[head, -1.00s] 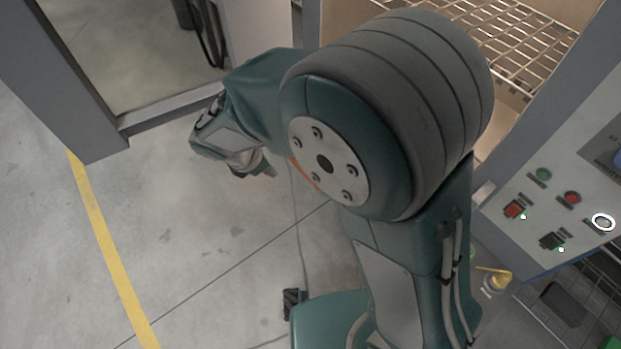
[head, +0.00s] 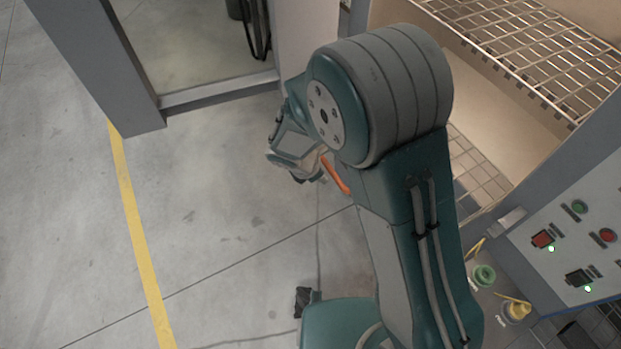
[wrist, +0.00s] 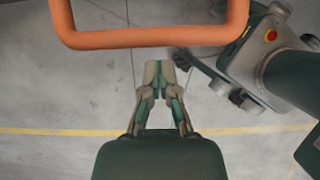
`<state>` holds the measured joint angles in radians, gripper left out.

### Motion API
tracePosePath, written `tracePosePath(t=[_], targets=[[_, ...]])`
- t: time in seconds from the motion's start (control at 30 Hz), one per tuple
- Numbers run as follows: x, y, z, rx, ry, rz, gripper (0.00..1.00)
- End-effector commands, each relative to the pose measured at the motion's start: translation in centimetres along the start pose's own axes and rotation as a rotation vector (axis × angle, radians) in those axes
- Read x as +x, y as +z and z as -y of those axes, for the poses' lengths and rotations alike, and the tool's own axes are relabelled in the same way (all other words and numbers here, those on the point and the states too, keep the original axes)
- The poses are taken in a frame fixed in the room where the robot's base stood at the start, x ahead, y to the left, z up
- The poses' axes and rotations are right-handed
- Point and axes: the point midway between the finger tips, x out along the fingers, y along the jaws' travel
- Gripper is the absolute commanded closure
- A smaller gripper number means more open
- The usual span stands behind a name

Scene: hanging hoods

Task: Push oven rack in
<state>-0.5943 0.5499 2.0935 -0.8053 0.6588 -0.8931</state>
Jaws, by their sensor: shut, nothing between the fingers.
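The oven rack (head: 528,40) is a metal wire grid inside the light-walled oven chamber at the upper right of the head view. Its left end is cut off by the picture's top edge. My gripper (wrist: 159,66) is shut and empty in the wrist view, with bare floor behind its fingertips. In the head view my gripper (head: 312,178) hangs left of my arm over the floor, partly hidden, apart from the rack. The rack does not show in the wrist view.
An open grey door with a glass pane (head: 195,45) stands at the upper left. A control panel (head: 580,240) with buttons is at the right, above yellow and green caps (head: 484,275). The floor with a yellow line (head: 135,225) is clear at left.

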Motion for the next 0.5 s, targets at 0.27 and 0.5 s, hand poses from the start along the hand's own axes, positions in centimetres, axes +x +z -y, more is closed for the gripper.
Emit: tracePosePath(t=[0.27, 0.5], targets=[[0.24, 1.08, 0.04, 0.000, 0.002, 0.000, 1.00], [0.29, 1.25, 0.13, 0.001, 0.001, -0.001, 1.00]])
